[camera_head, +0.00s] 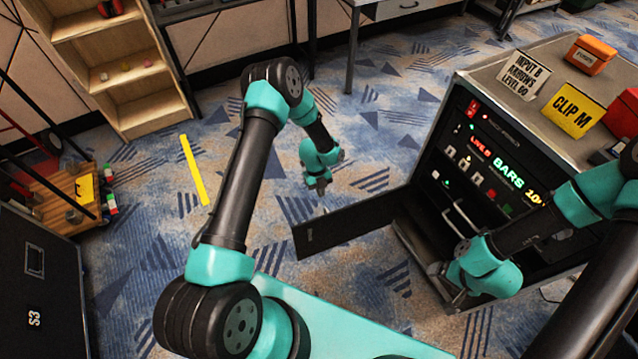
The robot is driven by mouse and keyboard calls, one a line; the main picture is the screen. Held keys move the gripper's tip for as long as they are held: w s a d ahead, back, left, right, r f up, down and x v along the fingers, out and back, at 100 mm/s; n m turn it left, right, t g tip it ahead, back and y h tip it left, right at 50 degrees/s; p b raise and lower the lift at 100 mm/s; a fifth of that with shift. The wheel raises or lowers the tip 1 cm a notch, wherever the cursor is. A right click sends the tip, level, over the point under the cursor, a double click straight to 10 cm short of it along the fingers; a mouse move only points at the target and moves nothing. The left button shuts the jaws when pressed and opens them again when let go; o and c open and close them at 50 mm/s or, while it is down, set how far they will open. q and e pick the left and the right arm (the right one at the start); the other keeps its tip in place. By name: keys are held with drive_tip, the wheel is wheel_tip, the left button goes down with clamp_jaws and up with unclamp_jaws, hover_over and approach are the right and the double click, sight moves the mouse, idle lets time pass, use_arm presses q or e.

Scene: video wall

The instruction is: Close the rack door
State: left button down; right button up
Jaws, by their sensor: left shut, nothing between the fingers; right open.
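The rack (512,140) is a grey-topped cabinet at the right with lit displays on its front. Its dark door (350,218) stands open low down, swung out to the left over the carpet. My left gripper (320,187) is shut and empty, above and near the door's outer end; I cannot tell whether they touch. My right gripper (447,283) is open in front of the rack's lower front, near its lower left corner. My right arm hides part of the rack's front and lower right.
A yellow "CLIP M" card (572,110), a white card (524,75) and an orange box (590,54) stand on the rack. A black case (42,290) is at the lower left. Patterned carpet left of the door is clear, with a yellow strip (194,170) on it.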

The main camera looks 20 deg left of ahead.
sight(326, 211)
use_arm(q)
drive_tip(key=s+d+f, duration=0.3)
drive_tip(key=shift+s+d, duration=0.35)
drive_tip(key=shift+d, duration=0.1)
